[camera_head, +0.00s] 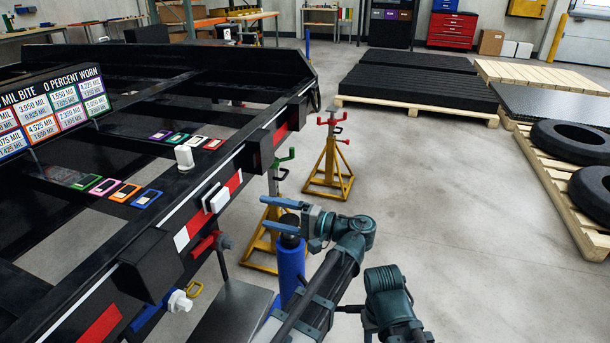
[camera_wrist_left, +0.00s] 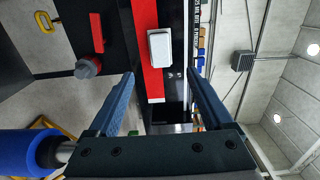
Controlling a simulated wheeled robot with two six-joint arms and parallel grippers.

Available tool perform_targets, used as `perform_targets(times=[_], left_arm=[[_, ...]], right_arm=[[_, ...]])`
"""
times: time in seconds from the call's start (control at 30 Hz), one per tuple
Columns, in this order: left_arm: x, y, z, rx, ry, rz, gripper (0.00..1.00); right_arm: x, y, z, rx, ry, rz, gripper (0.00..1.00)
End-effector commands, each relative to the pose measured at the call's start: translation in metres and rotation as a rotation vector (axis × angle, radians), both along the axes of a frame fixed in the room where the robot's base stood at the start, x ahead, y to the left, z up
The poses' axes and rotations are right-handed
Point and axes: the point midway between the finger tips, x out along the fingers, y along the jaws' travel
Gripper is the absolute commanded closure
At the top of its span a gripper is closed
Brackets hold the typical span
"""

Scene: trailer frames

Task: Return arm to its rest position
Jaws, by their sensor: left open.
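My left gripper (camera_head: 270,214) is open, its blue fingers pointing left toward the side of the black trailer frame (camera_head: 130,278), with a gap between. In the left wrist view my left gripper (camera_wrist_left: 160,78) shows two spread fingers with nothing held between them. Beyond them is the red-and-white strip on the trailer side with a white block (camera_wrist_left: 160,48); the same white block (camera_head: 216,199) shows in the head view. A link of my right arm is at the bottom centre of the head view; its gripper is not seen.
A blue cylinder (camera_head: 291,268) stands just below my left gripper. Yellow jack stands (camera_head: 328,172) are beside the trailer. Several coloured frames and a white upright piece (camera_head: 184,157) sit on the trailer. Pallets with tires (camera_head: 572,142) are at right; the floor between is clear.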

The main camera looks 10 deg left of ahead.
Motion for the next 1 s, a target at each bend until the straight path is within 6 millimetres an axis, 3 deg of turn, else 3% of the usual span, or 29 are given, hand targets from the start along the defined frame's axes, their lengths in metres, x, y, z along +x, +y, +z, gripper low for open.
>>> perform_targets(times=[0.17,0.37,0.5,0.6,0.8,1.0], left_arm=[[-0.007,0.012,-0.022,-0.096,0.027,0.004,0.16],[-0.035,0.032,-0.104,-0.489,0.096,0.008,0.16],[-0.057,0.021,-0.16,-0.807,0.11,0.008,0.16],[-0.068,0.005,-0.185,-0.998,0.103,0.008,0.16],[-0.081,-0.026,-0.21,-1.262,0.071,0.007,0.16],[-0.089,-0.052,-0.218,-1.459,0.032,0.007,0.16]], right_arm=[[0.0,0.0,0.0,0.0,0.0,0.0,0.5],[0.0,0.0,0.0,0.0,0.0,0.0,0.5],[0.0,0.0,0.0,0.0,0.0,0.0,0.5],[0.0,0.0,0.0,0.0,0.0,0.0,0.5],[0.0,0.0,0.0,0.0,0.0,0.0,0.5],[0.0,0.0,0.0,0.0,0.0,0.0,0.5]])
